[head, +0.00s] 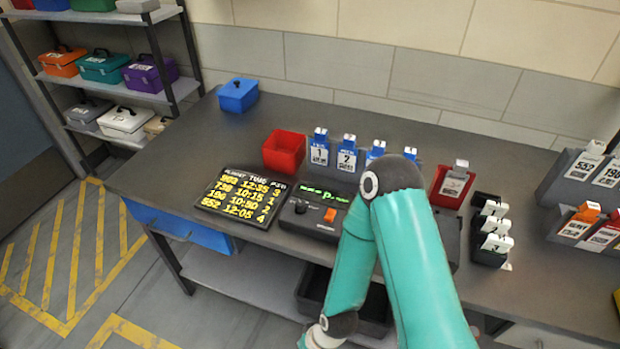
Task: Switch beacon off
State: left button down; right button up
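No beacon that I can make out shows in the head view. A dark console (312,222) sits near the table's front edge, with a small orange-red control (301,206) and a green-lit display (326,195). My teal arm, coming in from the bottom right, bends above the table and hides what lies right of the console. Its forearm runs down to the bottom edge, and its gripper does not show. No other arm or gripper of mine is in view.
A black board with yellow flight times (243,195) lies left of the console. A red bin (284,152), a blue box (238,95) and tagged blue holders (346,154) stand behind. Black holders (490,234) and a red holder (452,186) are at right. The table's left end is mostly clear.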

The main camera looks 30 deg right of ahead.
aim_at(331, 213)
jog(key=z, duration=1.2)
jog(key=k, duration=0.4)
jog(key=z, duration=0.05)
jog(key=i, duration=0.45)
jog(key=u, duration=0.1)
